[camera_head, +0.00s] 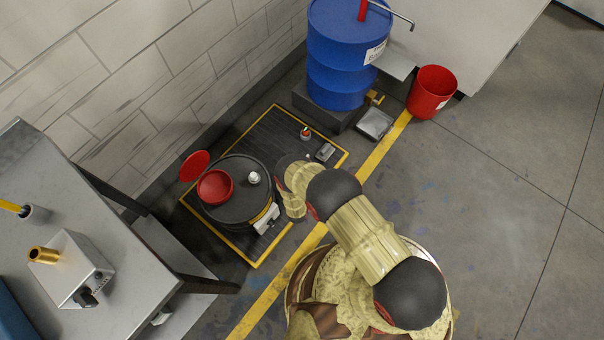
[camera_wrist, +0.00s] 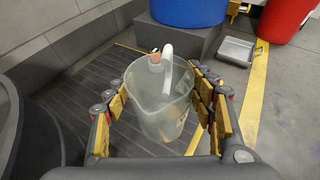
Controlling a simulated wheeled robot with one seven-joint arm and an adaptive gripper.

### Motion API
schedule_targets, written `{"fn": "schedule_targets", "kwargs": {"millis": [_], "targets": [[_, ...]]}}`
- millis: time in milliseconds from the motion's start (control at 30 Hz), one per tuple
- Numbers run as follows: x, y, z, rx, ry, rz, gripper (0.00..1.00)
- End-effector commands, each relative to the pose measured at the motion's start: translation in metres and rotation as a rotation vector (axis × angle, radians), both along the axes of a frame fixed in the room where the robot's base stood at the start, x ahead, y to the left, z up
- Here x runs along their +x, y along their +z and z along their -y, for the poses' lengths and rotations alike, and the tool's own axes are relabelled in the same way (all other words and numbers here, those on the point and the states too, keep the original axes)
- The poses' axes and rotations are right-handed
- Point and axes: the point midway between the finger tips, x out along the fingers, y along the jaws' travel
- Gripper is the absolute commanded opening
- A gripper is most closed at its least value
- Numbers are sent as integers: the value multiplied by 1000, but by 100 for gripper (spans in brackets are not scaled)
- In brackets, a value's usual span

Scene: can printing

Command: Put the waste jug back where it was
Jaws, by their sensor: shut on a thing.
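The waste jug (camera_wrist: 158,108) is a translucent whitish pitcher with a pale handle. In the wrist view it stands roughly upright between the fingers of my gripper (camera_wrist: 162,112), which is shut on it. In the head view my arm reaches over the right side of the yellow-edged dark grate (camera_head: 272,128), beside the black drum. There the jug is mostly hidden by my arm and hard to make out. I cannot tell whether its base touches the grate.
The black drum (camera_head: 240,208) carries a red funnel (camera_head: 215,187) with its lid open. A blue drum (camera_head: 345,60) stands on a dark plinth behind. A red bucket (camera_head: 432,92) and metal tray (camera_head: 374,124) are at right. A small bottle (camera_head: 305,133) stands on the grate.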

Motion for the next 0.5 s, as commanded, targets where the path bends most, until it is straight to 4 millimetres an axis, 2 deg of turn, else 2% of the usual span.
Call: {"fn": "schedule_targets", "kwargs": {"millis": [33, 100, 267, 367, 500], "targets": [[-12, -14, 3, -1, 8, 0, 18], [-23, -27, 6, -2, 14, 2, 18], [-38, -43, 10, 1, 22, 5, 18], [-34, -50, 10, 2, 22, 6, 18], [-8, -63, 8, 3, 20, 8, 18]]}}
